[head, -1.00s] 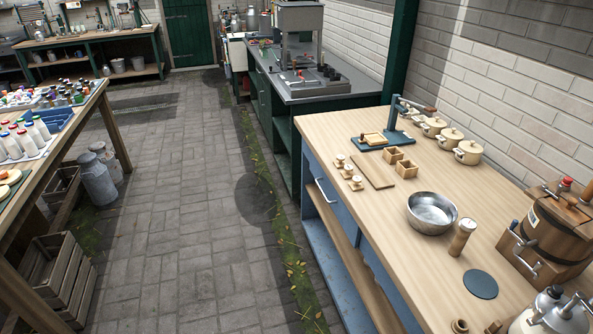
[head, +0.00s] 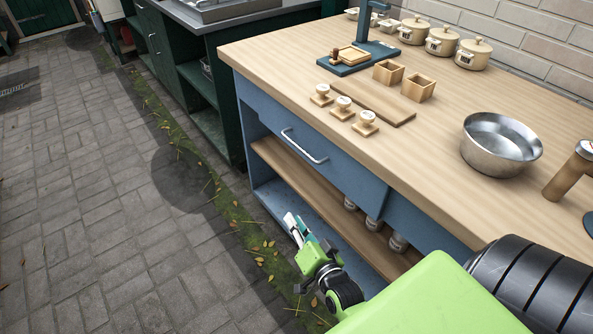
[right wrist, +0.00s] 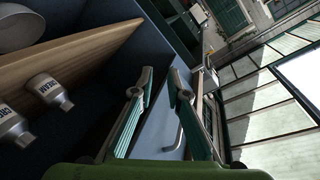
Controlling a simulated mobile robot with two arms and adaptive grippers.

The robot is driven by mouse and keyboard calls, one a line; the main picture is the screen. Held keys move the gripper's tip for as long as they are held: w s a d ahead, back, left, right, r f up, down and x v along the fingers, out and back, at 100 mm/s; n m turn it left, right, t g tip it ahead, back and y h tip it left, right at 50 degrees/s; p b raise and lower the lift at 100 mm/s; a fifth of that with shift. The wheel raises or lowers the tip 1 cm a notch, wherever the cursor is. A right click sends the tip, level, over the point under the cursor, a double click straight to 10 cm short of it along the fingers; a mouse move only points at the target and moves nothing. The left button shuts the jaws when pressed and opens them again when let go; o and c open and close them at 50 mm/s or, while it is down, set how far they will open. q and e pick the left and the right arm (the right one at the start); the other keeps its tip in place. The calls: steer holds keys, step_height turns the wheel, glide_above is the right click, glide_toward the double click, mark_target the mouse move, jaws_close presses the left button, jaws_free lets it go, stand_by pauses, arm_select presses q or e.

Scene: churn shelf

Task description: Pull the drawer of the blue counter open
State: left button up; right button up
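The blue counter (head: 345,165) stands at the right in the head view, with a wooden top. Its blue drawer front (head: 275,125) carries a silver bar handle (head: 303,147) and looks shut or nearly so. My right gripper (head: 293,226) is in front of the counter, below the handle and apart from it. In the right wrist view my right gripper (right wrist: 161,75) is open and empty. The handle (right wrist: 179,136) shows there between the two fingers, beyond them. My left gripper is not in view.
Below the drawer is an open wooden shelf (head: 280,160) with several bottles (head: 372,222). The countertop holds stamps (head: 343,107), small boxes (head: 388,72), a metal bowl (head: 500,145) and pots (head: 442,40). The paved floor (head: 90,200) at the left is clear.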

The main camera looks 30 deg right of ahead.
mark_target(297, 144)
steer(key=d+r+m+t+h+b, duration=0.3)
steer(key=d+r+m+t+b, duration=0.15)
steer(key=r, duration=0.75)
steer(key=shift+g, duration=0.25)
steer(key=x, duration=0.4)
steer(key=b+x, duration=0.1)
steer(key=x, duration=0.3)
steer(key=b+x, duration=0.1)
steer(key=x, duration=0.3)
steer(key=shift+d, duration=0.45)
steer(key=shift+w+d+r, duration=0.1)
steer(key=shift+w, duration=0.35)
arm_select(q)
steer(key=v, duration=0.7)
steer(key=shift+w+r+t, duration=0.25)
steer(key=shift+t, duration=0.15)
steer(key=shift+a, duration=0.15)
arm_select(e)
jaws_close()
